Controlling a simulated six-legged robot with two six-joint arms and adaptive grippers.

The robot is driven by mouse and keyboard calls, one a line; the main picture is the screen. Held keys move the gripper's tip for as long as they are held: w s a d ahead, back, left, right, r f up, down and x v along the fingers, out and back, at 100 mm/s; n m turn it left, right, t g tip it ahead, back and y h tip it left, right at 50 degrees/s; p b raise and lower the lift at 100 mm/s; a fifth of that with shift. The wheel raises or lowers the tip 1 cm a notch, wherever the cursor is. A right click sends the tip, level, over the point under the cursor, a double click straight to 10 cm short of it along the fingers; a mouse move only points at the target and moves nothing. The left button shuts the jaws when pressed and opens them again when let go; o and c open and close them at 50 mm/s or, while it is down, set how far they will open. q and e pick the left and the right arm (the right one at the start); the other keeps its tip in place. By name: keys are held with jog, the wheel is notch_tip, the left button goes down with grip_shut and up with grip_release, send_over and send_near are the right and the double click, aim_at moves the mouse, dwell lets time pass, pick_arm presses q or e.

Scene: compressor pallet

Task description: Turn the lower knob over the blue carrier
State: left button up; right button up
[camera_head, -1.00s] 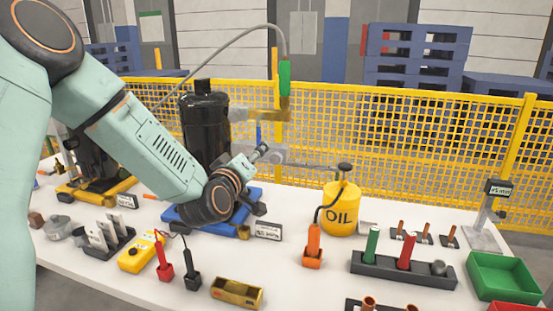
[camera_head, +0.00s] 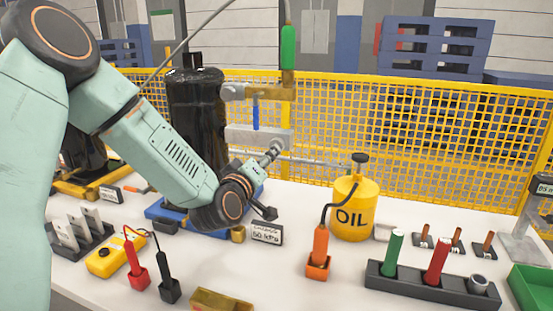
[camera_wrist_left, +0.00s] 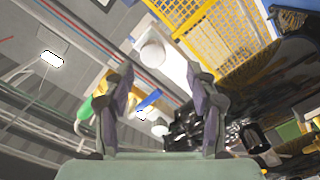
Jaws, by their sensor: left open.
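The blue carrier (camera_head: 160,213) sits on the table under the black compressor (camera_head: 195,125). Right of the compressor are a brass fitting (camera_head: 268,93), a blue lever (camera_head: 255,118) and a pale grey block (camera_head: 262,137). My left gripper (camera_head: 272,182) is open and empty in front of the lower block, fingers apart. In the left wrist view its two fingers (camera_wrist_left: 160,90) frame the blue lever (camera_wrist_left: 148,100). A pale round knob (camera_wrist_left: 152,52) on a white block shows beyond the fingertips, and another pale knob (camera_wrist_left: 160,128) lies between the fingers. I cannot tell surely which is lower. My right gripper is not in view.
A label stand (camera_head: 266,233) stands before the carrier. The yellow oil can (camera_head: 353,210), orange holder (camera_head: 318,255) and dark rack (camera_head: 430,285) stand to the right. The yellow meter (camera_head: 115,258) is front left. A yellow mesh fence (camera_head: 430,145) runs behind the table.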

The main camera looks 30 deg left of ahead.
pick_arm(q)
jog(key=b+x, duration=0.1)
jog(key=x, duration=0.5)
jog(key=shift+w+r, duration=0.45)
jog(key=shift+d+f, duration=0.1)
jog(key=shift+c, duration=0.5)
jog(key=shift+s+d+r, duration=0.2)
jog(key=shift+s+r, duration=0.05)
jog(key=shift+r, duration=0.05)
jog(key=c, duration=0.4)
jog(key=shift+w+a+f, duration=0.1)
jog(key=shift+a, duration=0.05)
jog(key=c, duration=0.4)
jog(key=shift+c, duration=1.2)
